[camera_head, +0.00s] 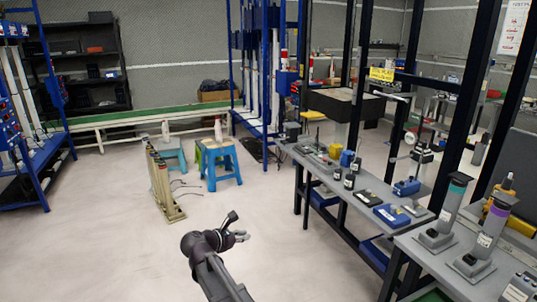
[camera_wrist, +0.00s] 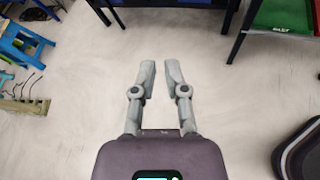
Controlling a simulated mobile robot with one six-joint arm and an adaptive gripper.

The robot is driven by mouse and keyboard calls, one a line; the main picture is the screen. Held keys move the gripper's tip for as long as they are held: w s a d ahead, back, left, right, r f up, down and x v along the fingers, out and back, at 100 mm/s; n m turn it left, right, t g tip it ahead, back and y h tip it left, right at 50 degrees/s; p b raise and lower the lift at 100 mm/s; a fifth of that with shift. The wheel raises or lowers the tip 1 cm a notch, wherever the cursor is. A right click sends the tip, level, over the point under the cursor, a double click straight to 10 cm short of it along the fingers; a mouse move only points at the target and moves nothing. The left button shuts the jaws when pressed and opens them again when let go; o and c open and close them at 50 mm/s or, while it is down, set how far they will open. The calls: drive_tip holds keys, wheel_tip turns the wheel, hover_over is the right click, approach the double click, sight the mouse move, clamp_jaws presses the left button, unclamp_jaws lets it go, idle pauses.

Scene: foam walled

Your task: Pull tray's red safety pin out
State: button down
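My gripper (camera_head: 241,236) is over the bare floor in the middle of the room, left of the workbenches. In the wrist view its two fingers (camera_wrist: 160,72) stand apart with only floor between them, so it is open and empty. I cannot make out a red safety pin in either view. A green tray-like surface (camera_wrist: 285,14) shows at the top right of the wrist view, well away from the fingers and cut off by the frame. I cannot tell whether it is the task's tray.
A grey workbench (camera_head: 425,212) with blue and black devices runs along the right. A nearer bench holds two grey cylinder stands (camera_head: 435,235), (camera_head: 472,262). Blue stools (camera_head: 222,165) and a cream post rack (camera_head: 165,188) stand left of centre. The floor (camera_head: 100,245) at left is clear.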

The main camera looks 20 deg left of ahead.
drive_tip(key=d+m+g+p, duration=0.7)
drive_tip(key=d+m, duration=0.6)
drive_tip(key=d, duration=1.4)
drive_tip(key=s+d+r+m+g+y+p, duration=0.2)
drive_tip(key=s+d+m, duration=0.4)
drive_tip(key=d, duration=0.3)
drive_tip(key=s+d+r+m+g+y+p, duration=0.2)
drive_tip(key=s+d+m+y+p, duration=0.2)
drive_tip(key=d+m, duration=0.5)
drive_tip(key=s+d+p, duration=0.1)
drive_tip(key=p, duration=0.1)
drive_tip(key=shift+s+d+r+g+p, duration=0.25)
drive_tip(key=shift+s+g+p, duration=0.05)
drive_tip(key=shift+s+g, duration=0.1)
drive_tip(key=shift+w, duration=0.2)
